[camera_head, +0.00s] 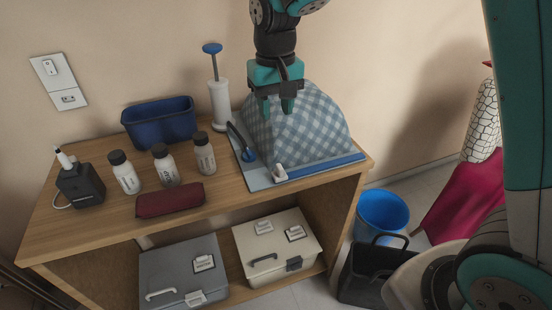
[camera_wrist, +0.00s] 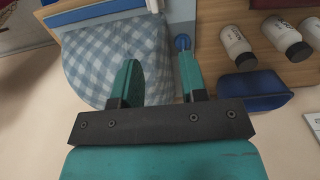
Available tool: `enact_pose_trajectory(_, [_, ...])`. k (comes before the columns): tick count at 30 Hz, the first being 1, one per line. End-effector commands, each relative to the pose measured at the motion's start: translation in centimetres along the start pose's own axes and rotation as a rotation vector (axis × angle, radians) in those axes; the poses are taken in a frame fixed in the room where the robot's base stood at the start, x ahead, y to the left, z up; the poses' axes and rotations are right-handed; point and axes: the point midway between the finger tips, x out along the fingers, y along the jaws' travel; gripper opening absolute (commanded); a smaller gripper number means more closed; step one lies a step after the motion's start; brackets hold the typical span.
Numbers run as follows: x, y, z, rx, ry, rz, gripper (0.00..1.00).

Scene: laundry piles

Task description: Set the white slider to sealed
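The white slider (camera_head: 280,173) sits near the left end of a blue strip (camera_head: 325,165) along the front edge of a checked bag. The slider also shows at the top edge of the wrist view (camera_wrist: 155,5), partly cut off. The puffy blue-and-white checked bag (camera_head: 310,125) lies on a flat grey-blue base on the table. My gripper (camera_head: 277,106) points down, over or in front of the bag's upper part, behind and above the slider. In the wrist view its two teal fingers (camera_wrist: 160,62) are apart with nothing between them. No lettering for sealed is readable.
A white pump with a blue handle (camera_head: 219,100) stands left of the bag, and a dark hose (camera_head: 239,138) runs beside it. A blue bin (camera_head: 160,122), several white bottles (camera_head: 163,165) and a maroon pouch (camera_head: 169,200) lie further left. A blue bucket (camera_head: 382,212) stands on the floor.

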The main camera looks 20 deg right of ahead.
Motion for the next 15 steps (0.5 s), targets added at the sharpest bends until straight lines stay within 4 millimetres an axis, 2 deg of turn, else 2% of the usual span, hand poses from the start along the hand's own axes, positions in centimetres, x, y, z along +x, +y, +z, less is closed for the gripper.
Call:
enact_pose_trajectory(5, [2.6, 1.3, 0.1, 0.022, -0.005, 0.002, 0.39])
enact_pose_trajectory(15, [10.4, 1.8, 0.2, 0.028, -0.006, 0.001, 0.39])
